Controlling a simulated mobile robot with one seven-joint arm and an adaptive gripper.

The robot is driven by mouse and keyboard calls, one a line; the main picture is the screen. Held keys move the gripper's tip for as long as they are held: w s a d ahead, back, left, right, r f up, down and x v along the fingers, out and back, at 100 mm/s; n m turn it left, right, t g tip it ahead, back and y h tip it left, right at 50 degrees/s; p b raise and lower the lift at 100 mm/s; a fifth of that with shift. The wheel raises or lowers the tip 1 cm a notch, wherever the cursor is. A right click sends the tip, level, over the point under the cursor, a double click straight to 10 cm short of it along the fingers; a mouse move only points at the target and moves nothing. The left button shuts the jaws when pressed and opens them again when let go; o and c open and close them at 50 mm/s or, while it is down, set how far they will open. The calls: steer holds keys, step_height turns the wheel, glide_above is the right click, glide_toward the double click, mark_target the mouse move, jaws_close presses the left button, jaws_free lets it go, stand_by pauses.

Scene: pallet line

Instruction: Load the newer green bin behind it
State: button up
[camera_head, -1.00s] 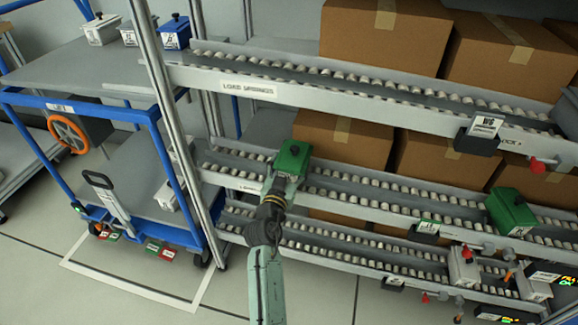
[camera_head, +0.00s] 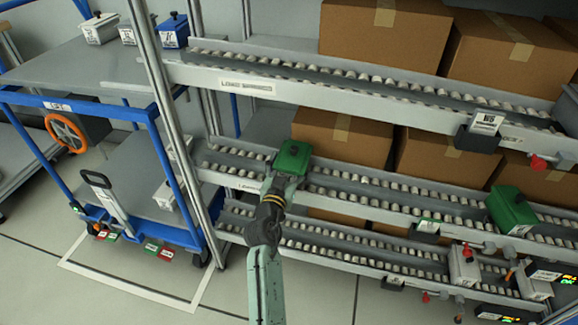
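One green bin (camera_head: 293,157) is at my gripper (camera_head: 283,182), at the left part of the middle roller lane (camera_head: 350,182). It sits on or just above the rollers; I cannot tell which. My gripper is at its near side, and the fingers are too small and partly hidden to judge their opening. Another green bin (camera_head: 511,209) stands on the same lane at the far right end. A stretch of bare rollers lies between the two green bins.
The upper lane (camera_head: 350,88) has empty rollers. A white bin (camera_head: 463,267) stands on the bottom lane. Cardboard boxes (camera_head: 383,38) fill the space behind. A blue-framed cart (camera_head: 60,98) with small bins stands left, beside a metal post (camera_head: 160,90).

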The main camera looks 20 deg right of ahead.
steer(key=o, duration=0.4)
steer(key=shift+f, duration=0.1)
steer(key=shift+o, duration=0.2)
steer(key=shift+f, duration=0.15)
steer(key=v, duration=0.8)
steer(key=shift+r, duration=0.3)
stand_by(3.0)
